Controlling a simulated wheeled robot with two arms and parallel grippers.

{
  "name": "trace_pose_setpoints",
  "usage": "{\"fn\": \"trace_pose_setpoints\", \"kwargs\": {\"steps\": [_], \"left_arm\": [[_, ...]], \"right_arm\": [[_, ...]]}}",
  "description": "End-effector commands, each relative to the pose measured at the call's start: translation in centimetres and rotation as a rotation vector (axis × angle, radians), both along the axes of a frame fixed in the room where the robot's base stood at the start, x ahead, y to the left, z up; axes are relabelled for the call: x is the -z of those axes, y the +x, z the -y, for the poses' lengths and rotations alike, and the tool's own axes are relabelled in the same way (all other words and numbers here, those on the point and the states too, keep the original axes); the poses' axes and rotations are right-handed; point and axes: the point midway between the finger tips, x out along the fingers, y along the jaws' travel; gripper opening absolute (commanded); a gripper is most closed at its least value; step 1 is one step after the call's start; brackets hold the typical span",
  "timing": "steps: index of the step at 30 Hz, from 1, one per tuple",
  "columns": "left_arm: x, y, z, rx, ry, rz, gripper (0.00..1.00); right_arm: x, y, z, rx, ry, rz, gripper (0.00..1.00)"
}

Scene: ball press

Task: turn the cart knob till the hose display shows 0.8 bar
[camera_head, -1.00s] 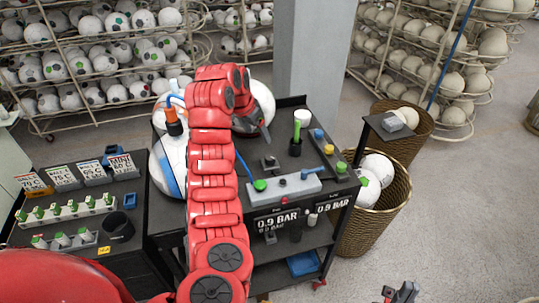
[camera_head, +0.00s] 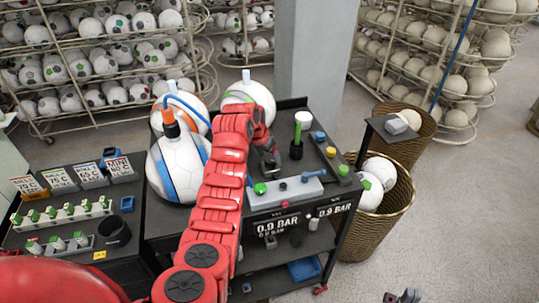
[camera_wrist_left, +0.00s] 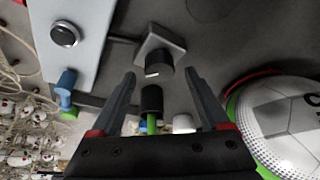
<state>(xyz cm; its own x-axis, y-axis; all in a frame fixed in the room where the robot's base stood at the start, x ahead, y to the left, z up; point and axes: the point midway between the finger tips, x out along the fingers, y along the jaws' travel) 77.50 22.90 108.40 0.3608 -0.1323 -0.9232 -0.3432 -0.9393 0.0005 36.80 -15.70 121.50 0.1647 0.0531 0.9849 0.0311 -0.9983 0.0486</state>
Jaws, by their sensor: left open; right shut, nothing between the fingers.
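A black knob (camera_wrist_left: 152,72) on a square grey block sits on the dark cart top. My left gripper (camera_wrist_left: 160,76) is open, with its fingers spread on either side of the knob in the left wrist view; contact cannot be told. In the head view my left gripper (camera_head: 268,160) reaches down over the cart and mostly hides that knob. Two displays on the cart front, left (camera_head: 268,229) and right (camera_head: 335,209), both read 0.9 BAR; their small labels are illegible. My right gripper (camera_head: 403,296) is shut and empty at the bottom edge, away from the cart.
White balls (camera_head: 177,165) sit left of my arm. A wicker basket (camera_head: 388,222) stands right of the cart.

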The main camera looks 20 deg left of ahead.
Motion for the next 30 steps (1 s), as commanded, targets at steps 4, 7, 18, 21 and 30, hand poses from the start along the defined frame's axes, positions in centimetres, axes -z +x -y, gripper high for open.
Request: {"fn": "trace_pose_setpoints", "kwargs": {"steps": [4, 7, 18, 21, 30], "left_arm": [[1.0, 0.3, 0.2, 0.000, 0.000, -0.003, 0.79], [1.2, 0.4, 0.2, 0.001, 0.001, -0.001, 0.79], [1.3, 0.4, 0.2, 0.001, 0.002, 0.000, 0.57], [1.3, 0.4, 0.2, 0.001, 0.002, 0.000, 0.39], [1.3, 0.4, 0.2, 0.000, 0.000, -0.001, 0.00]], "right_arm": [[-0.5, 0.0, 0.0, 0.000, 0.000, 0.000, 0.00], [-0.6, 0.0, 0.0, 0.000, 0.000, 0.000, 0.00], [-0.5, 0.0, 0.0, 0.000, 0.000, 0.000, 0.00], [-0.5, 0.0, 0.0, 0.000, 0.000, 0.000, 0.00], [-0.5, 0.0, 0.0, 0.000, 0.000, 0.000, 0.00]]}}
